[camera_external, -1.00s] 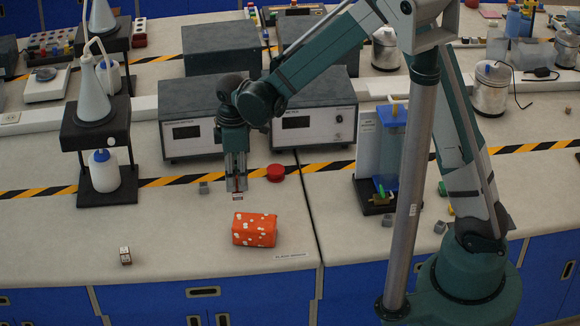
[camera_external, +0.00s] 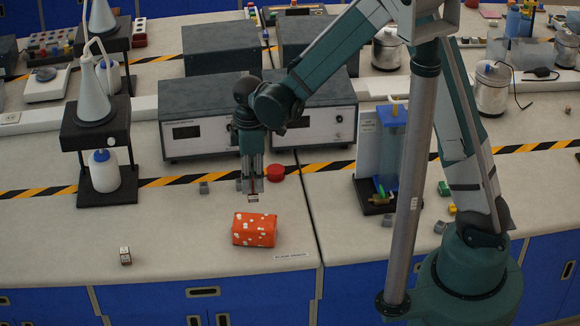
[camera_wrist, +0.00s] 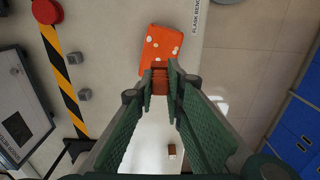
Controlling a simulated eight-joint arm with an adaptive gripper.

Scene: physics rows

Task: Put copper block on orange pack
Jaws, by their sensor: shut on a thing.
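The orange pack (camera_external: 254,230), with white spots, lies on the pale bench near its front edge. It also shows in the wrist view (camera_wrist: 155,46), just beyond my fingertips. My gripper (camera_external: 253,196) points down and is above and slightly behind the pack in the external view. In the wrist view my gripper (camera_wrist: 161,82) is shut on the copper block (camera_wrist: 160,80), a small reddish-brown piece between the fingertips. The block appears held above the bench and apart from the pack. In the external view the fingers mostly hide the block.
A red round object (camera_external: 276,173) and a small grey cube (camera_external: 204,188) stand near the striped tape. Grey instrument boxes (camera_external: 315,125) stand behind. A small die-like cube (camera_external: 125,255) sits at front left. A flask stand (camera_external: 97,150) is farther left. Bench around the pack is clear.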

